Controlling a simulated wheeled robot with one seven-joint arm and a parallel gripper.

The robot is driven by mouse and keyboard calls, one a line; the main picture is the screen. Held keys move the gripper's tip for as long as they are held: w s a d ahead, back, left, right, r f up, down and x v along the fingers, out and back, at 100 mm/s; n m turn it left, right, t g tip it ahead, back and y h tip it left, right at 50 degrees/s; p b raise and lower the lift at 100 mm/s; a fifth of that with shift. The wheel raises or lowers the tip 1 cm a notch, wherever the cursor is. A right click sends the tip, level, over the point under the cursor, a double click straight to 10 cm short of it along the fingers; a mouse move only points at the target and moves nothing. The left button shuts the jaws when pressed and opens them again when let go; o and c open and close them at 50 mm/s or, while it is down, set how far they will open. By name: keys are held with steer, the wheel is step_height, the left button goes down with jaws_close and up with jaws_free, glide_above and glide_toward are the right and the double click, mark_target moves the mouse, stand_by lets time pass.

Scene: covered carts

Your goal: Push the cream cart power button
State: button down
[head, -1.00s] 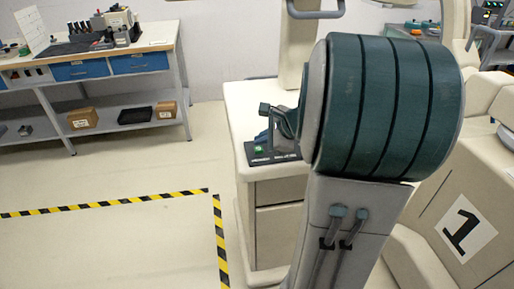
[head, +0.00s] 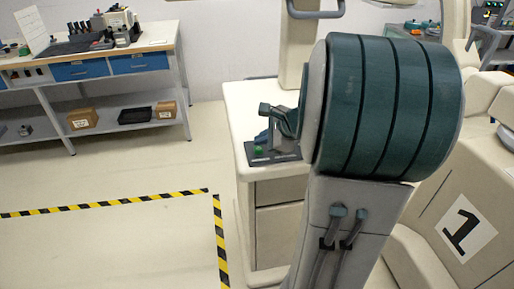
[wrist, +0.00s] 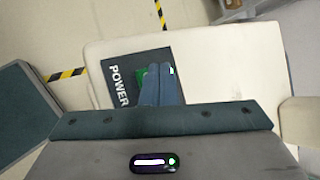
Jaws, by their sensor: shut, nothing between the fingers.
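The cream cart (head: 245,97) stands left of my large teal arm link, which hides part of it. On its top is a dark panel (head: 285,156) with a green button (head: 258,149). In the wrist view the panel (wrist: 118,72) reads POWER, and the green button (wrist: 141,74) shows just left of the fingers, partly covered by them. My gripper (wrist: 160,70) is shut and empty, with blue fingers together over the button's right side. In the head view it points down over the panel. I cannot tell whether the fingertips touch the button.
A workbench (head: 110,62) with blue drawers stands at the back left. Yellow-black tape (head: 110,203) marks the open floor left of the cart. A cream cart marked 1 (head: 430,215) stands at the right. A dark teal surface (wrist: 30,110) lies left in the wrist view.

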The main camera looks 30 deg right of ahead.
mark_target(262, 150)
steer(key=shift+f+b, duration=0.4)
steer(key=shift+f, duration=0.3)
stand_by(0.3)
steer(key=shift+r+p, duration=0.35)
steer(key=shift+r, duration=0.35)
steer(key=shift+r, duration=0.1)
steer(key=shift+r+p, duration=2.35)
steer(key=shift+r, duration=0.55)
